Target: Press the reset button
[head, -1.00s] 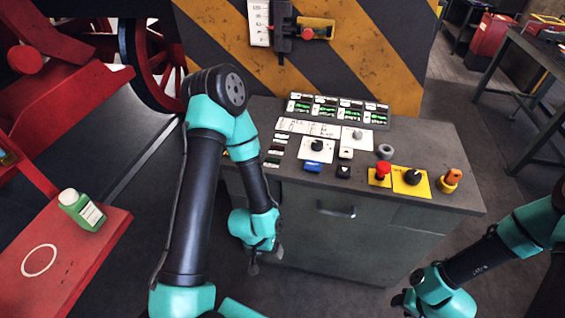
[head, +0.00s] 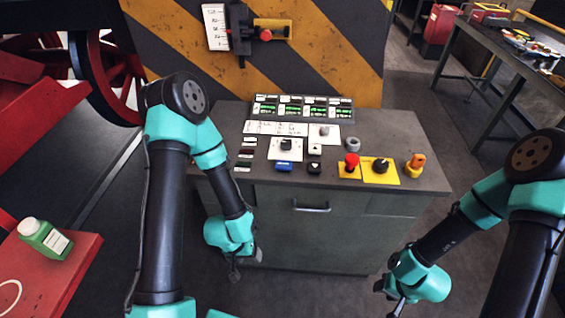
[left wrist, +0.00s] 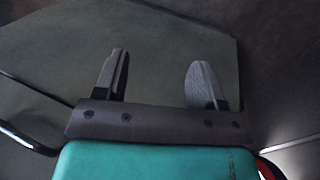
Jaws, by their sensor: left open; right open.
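The control desk (head: 372,209) stands in the middle of the head view with several controls on its top. A blue button (head: 283,166), a black button (head: 314,168) and a red mushroom button (head: 351,160) sit near its front edge. I cannot read which control is marked reset. My left gripper (head: 234,272) hangs low in front of the desk, below the top. In the left wrist view its two fingers (left wrist: 160,68) are apart with nothing between them. My right gripper (head: 389,292) is low at the desk's front right, open and apart from the controls.
A black knob on a yellow plate (head: 381,167) and an orange control (head: 415,165) sit at the desk's right. A display strip (head: 300,108) lies at the back. Floor right of the desk is clear.

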